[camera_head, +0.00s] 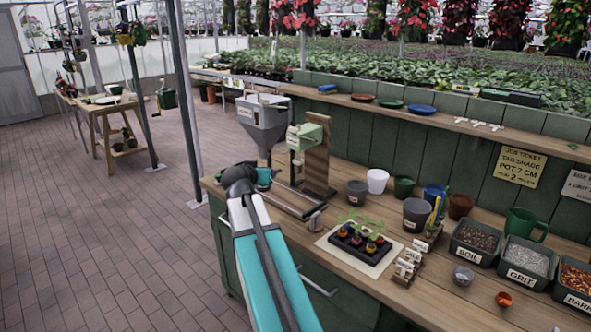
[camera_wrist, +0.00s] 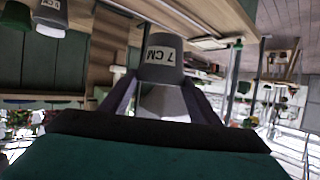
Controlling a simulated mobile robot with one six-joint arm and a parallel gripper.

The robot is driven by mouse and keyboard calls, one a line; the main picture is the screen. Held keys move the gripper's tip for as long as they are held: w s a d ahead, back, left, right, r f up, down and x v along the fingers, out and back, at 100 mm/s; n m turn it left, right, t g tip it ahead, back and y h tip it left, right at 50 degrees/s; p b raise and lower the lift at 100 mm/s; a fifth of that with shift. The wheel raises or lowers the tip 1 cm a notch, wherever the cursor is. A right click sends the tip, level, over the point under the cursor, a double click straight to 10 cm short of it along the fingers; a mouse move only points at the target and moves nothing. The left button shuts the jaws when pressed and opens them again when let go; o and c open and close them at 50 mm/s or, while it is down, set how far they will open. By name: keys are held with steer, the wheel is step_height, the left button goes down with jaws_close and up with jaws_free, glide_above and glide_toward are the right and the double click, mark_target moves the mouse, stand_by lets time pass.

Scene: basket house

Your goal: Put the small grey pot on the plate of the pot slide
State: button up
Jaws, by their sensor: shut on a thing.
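The small grey pot (camera_wrist: 166,68) with a white "7 CM" label sits between the two dark fingers of my gripper (camera_wrist: 163,92) in the wrist view; the gripper is shut on it. In the head view my gripper (camera_head: 244,180) is at the bench's left end, beside the foot of the grey hopper (camera_head: 262,122), and the held pot is not clearly seen there. The pot slide (camera_head: 292,203) appears as dark rails on the bench, below the hopper and a wooden upright. Its plate is not clear, partly hidden by my arm.
On the bench (camera_head: 425,295), grey, white and green pots stand right of the wooden upright (camera_head: 316,158). A seedling tray (camera_head: 360,240) lies in front of them. Labelled bins of soil (camera_head: 476,240), grit and bark fill the right end. Open brick floor lies left.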

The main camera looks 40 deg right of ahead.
steer(key=w+a+n+t+y, duration=0.1)
steer(key=w+a+n+y, duration=0.1)
steer(key=a, duration=1.1)
steer(key=w+a+n+t+y, duration=0.2)
steer(key=a+n+y, duration=0.3)
steer(key=a, duration=0.9)
steer(key=w+a+n+t+y, duration=0.2)
steer(key=w+a+n+y, duration=0.1)
steer(key=a, duration=1.1)
steer(key=shift+w+y, duration=0.3)
steer(key=shift+w, duration=0.15)
steer(key=shift+r, duration=0.1)
